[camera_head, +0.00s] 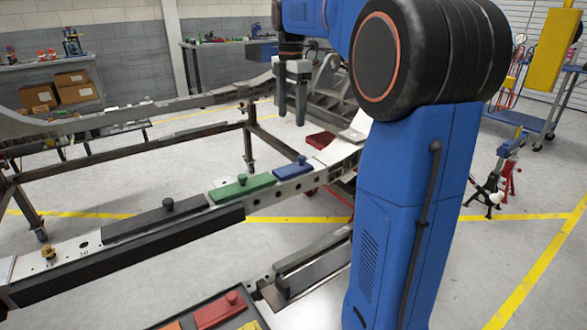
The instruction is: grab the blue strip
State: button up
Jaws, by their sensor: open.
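The blue strip (292,171) lies on the chassis rail (258,198), at the right end of a row of strips. It is a short flat plate with a round blue knob on top. My gripper (291,119) hangs from my blue arm with its fingers pointing down, above and apart from the blue strip in the picture. The two fingers are apart with nothing between them. How far it is from the strip in depth is hard to tell.
A green strip (243,187) and a longer black strip (155,219) lie left of the blue one. A brass fitting (48,253) stands farther left. A tray (180,312) with a red knobbed strip (218,310) is at the bottom. A far rail (135,115) runs behind.

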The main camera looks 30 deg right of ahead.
send_over(293, 168)
jog(key=f, duration=1.2)
jog(key=shift+w+a, duration=0.1)
jog(key=shift+w, duration=0.1)
jog(key=shift+s+f, duration=0.15)
jog(key=shift+f, duration=2.55)
jog(key=c, duration=1.2)
